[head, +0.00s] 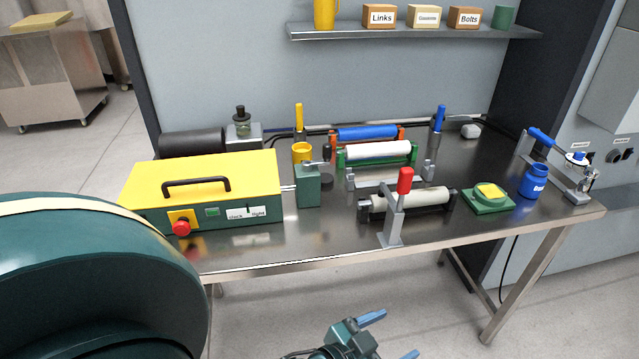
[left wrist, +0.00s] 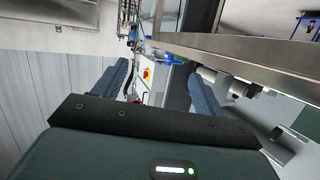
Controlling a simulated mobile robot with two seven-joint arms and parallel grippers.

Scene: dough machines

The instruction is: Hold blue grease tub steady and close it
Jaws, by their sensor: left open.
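My left gripper (head: 391,337) is low at the bottom of the head view, in front of the bench, apart from the tub. Its two blue fingers are spread with nothing between them, as the left wrist view (left wrist: 159,68) also shows. A small blue patch shows beyond the fingers there, too unclear to name. My right gripper is not in view.
A green block with a yellow top (head: 488,197) sits left of the tub. A blue-handled lever device (head: 560,150) stands close behind and right of it. Rollers (head: 410,200), a red-handled clamp (head: 404,185) and a yellow-topped machine (head: 205,180) fill the bench leftward. Floor in front is clear.

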